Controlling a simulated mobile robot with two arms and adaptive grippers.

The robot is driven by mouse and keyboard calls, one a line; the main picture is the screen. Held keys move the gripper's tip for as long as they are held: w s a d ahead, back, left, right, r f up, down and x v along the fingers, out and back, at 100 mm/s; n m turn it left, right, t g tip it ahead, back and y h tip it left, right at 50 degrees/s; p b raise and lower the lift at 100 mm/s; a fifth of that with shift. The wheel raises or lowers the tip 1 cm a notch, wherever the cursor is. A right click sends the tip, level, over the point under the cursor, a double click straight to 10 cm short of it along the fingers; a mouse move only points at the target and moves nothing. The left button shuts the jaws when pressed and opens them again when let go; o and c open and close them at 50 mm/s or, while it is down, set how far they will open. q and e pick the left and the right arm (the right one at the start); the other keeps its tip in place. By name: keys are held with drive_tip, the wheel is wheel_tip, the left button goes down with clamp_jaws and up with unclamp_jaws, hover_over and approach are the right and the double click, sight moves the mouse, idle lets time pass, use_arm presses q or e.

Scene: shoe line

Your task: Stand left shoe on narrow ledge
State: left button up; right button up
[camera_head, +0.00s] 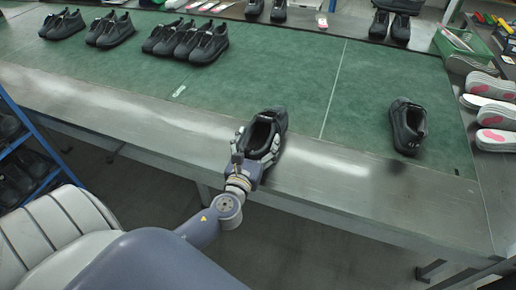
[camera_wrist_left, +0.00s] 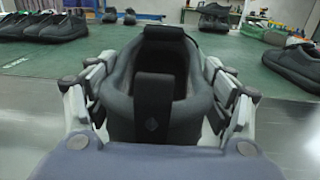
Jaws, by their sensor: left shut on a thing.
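A black shoe (camera_head: 272,118) is at the front of the table, its toe pointing away from me over the green mat. My left gripper (camera_head: 256,151) is shut on its heel end, with a finger on each side. In the left wrist view the shoe (camera_wrist_left: 160,50) fills the middle, opening upward, between the gripper's fingers (camera_wrist_left: 160,100). I cannot tell whether its sole touches the table. A bare metal strip (camera_head: 350,185), like a narrow ledge, runs along the table's front. Another black shoe (camera_head: 407,127) stands alone on the mat to the right. My right gripper is not in view.
Several black shoes (camera_head: 190,42) stand in groups at the mat's far left. More shoes stand along the back. Light soles (camera_head: 490,112) and a green bin (camera_head: 462,42) are at the right. The green mat (camera_head: 290,75) is clear in the middle.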

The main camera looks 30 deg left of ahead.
sight(258, 149)
use_arm(q)
wheel_tip(258, 149, down, 3)
drive_tip(key=shift+r+b, duration=0.15)
drive_tip(key=shift+b, duration=0.3)
drive_tip(key=shift+f, duration=0.2)
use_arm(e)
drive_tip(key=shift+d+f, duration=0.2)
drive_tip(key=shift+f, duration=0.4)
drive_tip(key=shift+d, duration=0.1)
use_arm(q)
drive_tip(key=shift+f, duration=0.1)
drive_tip(key=o, duration=1.4)
drive_tip(key=shift+c, duration=0.2)
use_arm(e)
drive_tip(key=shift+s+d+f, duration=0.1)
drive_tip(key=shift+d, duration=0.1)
